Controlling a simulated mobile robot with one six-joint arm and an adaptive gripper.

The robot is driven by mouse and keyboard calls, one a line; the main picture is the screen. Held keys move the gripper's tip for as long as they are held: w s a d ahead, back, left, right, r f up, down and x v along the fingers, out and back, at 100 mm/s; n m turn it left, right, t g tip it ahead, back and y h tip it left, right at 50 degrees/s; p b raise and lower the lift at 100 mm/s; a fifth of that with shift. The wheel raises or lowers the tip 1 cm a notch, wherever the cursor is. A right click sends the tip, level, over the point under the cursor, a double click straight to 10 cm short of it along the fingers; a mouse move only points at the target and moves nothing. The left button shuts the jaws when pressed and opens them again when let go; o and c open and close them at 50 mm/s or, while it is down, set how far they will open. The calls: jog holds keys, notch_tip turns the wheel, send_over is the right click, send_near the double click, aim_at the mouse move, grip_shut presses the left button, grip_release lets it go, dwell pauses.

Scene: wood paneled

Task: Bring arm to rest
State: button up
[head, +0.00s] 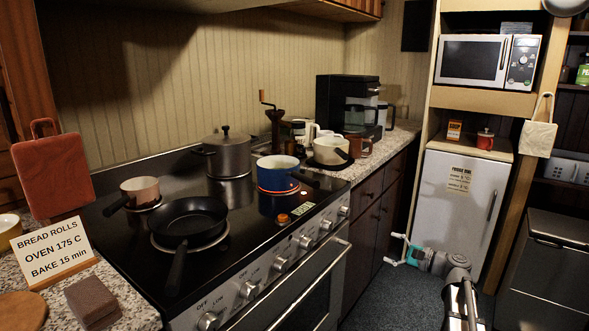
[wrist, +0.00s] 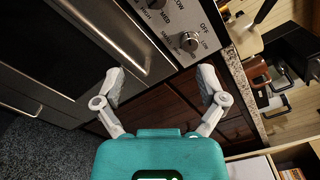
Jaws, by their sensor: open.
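My gripper (head: 393,249) is low at the right in the head view, in front of the lower cabinets and left of the white fridge (head: 459,208). Its two white fingers are spread wide with nothing between them. In the wrist view my gripper (wrist: 162,82) also shows open and empty. The stove's oven front (wrist: 85,50) lies beyond the left finger, and dark wooden cabinet doors (wrist: 175,115) lie beyond and between the fingers. My arm reaches in from the lower right in the head view.
The stove top holds a black frying pan (head: 190,220), a blue pot (head: 278,172) and a grey lidded pot (head: 227,153). A coffee machine (head: 347,103) and mugs stand on the counter behind. The grey floor (head: 385,300) is clear around my arm.

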jog(key=s+a+f+n+g+h, duration=0.6)
jog(key=s+a+f+n+g, duration=0.15)
jog(key=s+a+f, duration=0.4)
jog(key=s+f+n+g+h, duration=0.3)
jog(key=s+f+n+h, duration=0.45)
jog(key=s, duration=0.45)
notch_tip(320, 180, up, 29)
jog(key=h+p, duration=0.1)
jog(key=p, duration=2.7)
jog(key=shift+w+f+m, duration=0.15)
jog(key=shift+w+m, duration=0.1)
jog(key=shift+m, duration=0.05)
